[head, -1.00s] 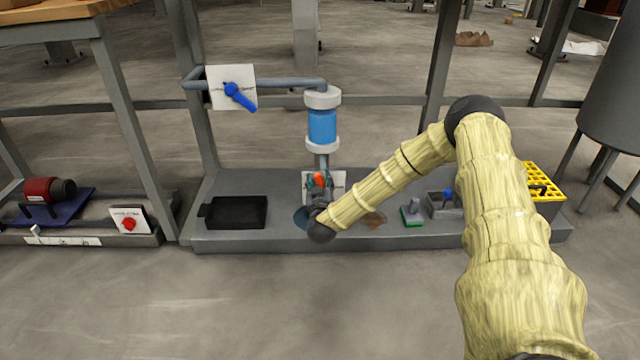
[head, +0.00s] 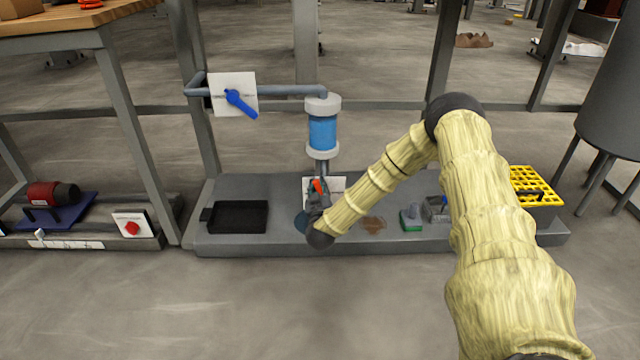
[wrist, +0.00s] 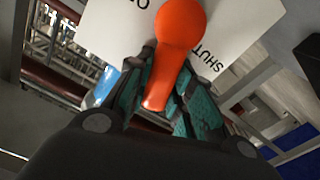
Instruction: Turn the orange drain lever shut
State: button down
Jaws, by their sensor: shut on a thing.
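The orange drain lever (head: 318,185) sits in front of a white label plate (head: 337,184) below the blue filter cylinder (head: 322,132). In the wrist view the lever (wrist: 181,28) has a round hub and a short handle that points down between my fingers. The plate (wrist: 243,30) behind it reads "SHUT" on the right and a partly hidden word starting with "O" at the top. My gripper (wrist: 172,90) is shut on the lever's handle, with its teal finger pads on both sides. In the head view my gripper (head: 317,197) partly hides the lever and plate.
A blue lever (head: 238,99) is on a plate on the upper pipe. On the grey base are a black tray (head: 236,216), a green-bottomed block (head: 411,218) and a yellow-topped crate (head: 535,187). A red knob (head: 131,228) is at the left.

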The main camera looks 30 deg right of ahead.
jog(key=shift+w+a+n+p, duration=0.2)
jog(key=shift+n+p, duration=0.4)
jog(key=shift+p, duration=0.5)
jog(key=shift+w+a+n+p, duration=0.1)
jog(key=shift+a+n+p, duration=0.15)
jog(key=shift+n+p, duration=0.6)
jog(key=shift+w+a+f+n+p, duration=0.15)
jog(key=shift+a+f+n+p, duration=0.25)
jog(key=shift+n+p, duration=0.85)
jog(key=shift+f+p, duration=0.25)
jog(key=shift+p, duration=0.35)
jog(key=c, duration=1.2)
grip_release()
jog(key=shift+c, duration=0.2)
jog(key=v, duration=1.2)
jog(key=shift+f, duration=0.1)
